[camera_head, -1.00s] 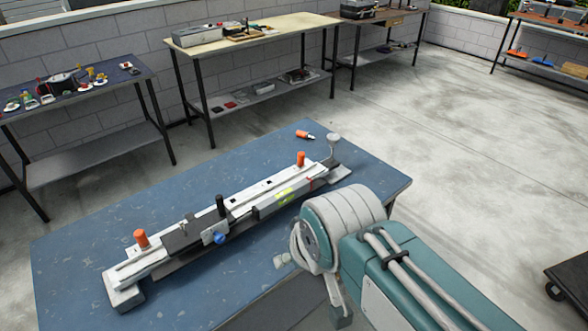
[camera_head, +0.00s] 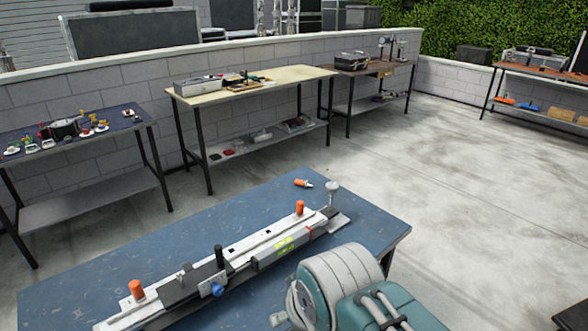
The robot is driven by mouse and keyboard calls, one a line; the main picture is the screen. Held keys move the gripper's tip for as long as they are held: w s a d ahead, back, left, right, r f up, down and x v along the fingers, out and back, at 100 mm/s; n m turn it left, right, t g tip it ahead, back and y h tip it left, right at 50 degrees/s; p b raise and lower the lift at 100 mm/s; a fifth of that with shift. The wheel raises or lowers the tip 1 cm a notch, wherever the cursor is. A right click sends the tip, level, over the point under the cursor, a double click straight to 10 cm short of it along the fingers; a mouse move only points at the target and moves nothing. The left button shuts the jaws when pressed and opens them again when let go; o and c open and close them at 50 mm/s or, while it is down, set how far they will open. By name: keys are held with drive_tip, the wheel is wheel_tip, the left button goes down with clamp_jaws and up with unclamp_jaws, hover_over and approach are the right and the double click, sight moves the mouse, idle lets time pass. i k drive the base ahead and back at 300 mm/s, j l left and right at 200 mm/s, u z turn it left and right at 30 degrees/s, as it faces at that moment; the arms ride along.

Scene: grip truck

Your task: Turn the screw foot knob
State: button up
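A long silver rail fixture (camera_head: 262,247) lies diagonally on the blue-topped table (camera_head: 75,270). At its far right end a grey round disc (camera_head: 332,187) tops a thin upright post; it looks like the screw foot knob, but I cannot be sure. The fixture also carries two orange knobs (camera_head: 299,207) (camera_head: 137,289), a black upright handle (camera_head: 219,256) and a blue knob (camera_head: 217,290). A white-and-teal part of my arm shows at the bottom, in front of the table. I cannot make out my gripper's fingers. Nothing hides the disc.
A loose orange-handled item (camera_head: 303,183) lies on the table behind the fixture. Other workbenches (camera_head: 250,82) stand along the block wall (camera_head: 150,75). Open concrete floor (camera_head: 470,200) lies to the right of the table. A dark low object (camera_head: 572,315) stands at the lower right edge.

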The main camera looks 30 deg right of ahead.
sight(332, 186)
drive_tip(key=i+l, duration=0.1)
drive_tip(key=l, duration=0.25)
drive_tip(key=i+l+z, duration=0.15)
drive_tip(key=l, duration=0.2)
drive_tip(key=i+l, duration=0.15)
drive_tip(key=l, duration=0.2)
drive_tip(key=i+l+z, duration=0.1)
drive_tip(key=l, duration=0.25)
